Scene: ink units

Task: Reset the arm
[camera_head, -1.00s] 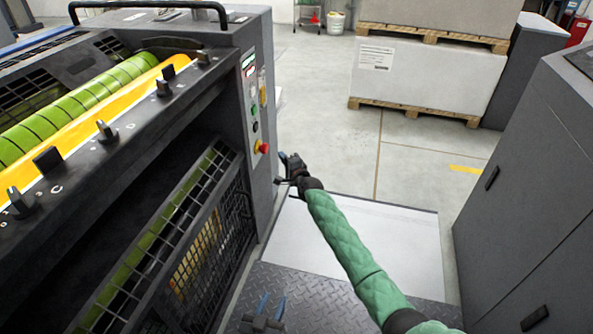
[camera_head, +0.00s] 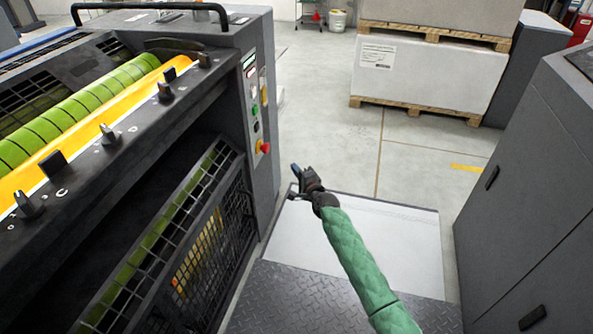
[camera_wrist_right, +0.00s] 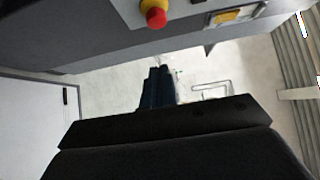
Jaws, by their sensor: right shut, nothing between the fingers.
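My right gripper (camera_head: 296,170) is at the end of the green-sleeved arm in the head view, in the open space just right of the printing machine's control panel. It is shut and holds nothing. In the right wrist view its blue fingertips (camera_wrist_right: 158,84) are together, with floor beyond them. A red emergency button (camera_head: 265,147) on the panel is a little to the left of the gripper, with a gap between them. The button also shows in the right wrist view (camera_wrist_right: 156,18). My left gripper is not in view.
The printing machine (camera_head: 262,40) with its ink rollers fills the left. A grey cabinet (camera_head: 520,180) stands at the right. A white sheet or plate (camera_head: 390,240) lies below the arm, beside dark tread plate (camera_head: 290,300). Pallet stacks (camera_head: 430,75) stand behind. Floor between is clear.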

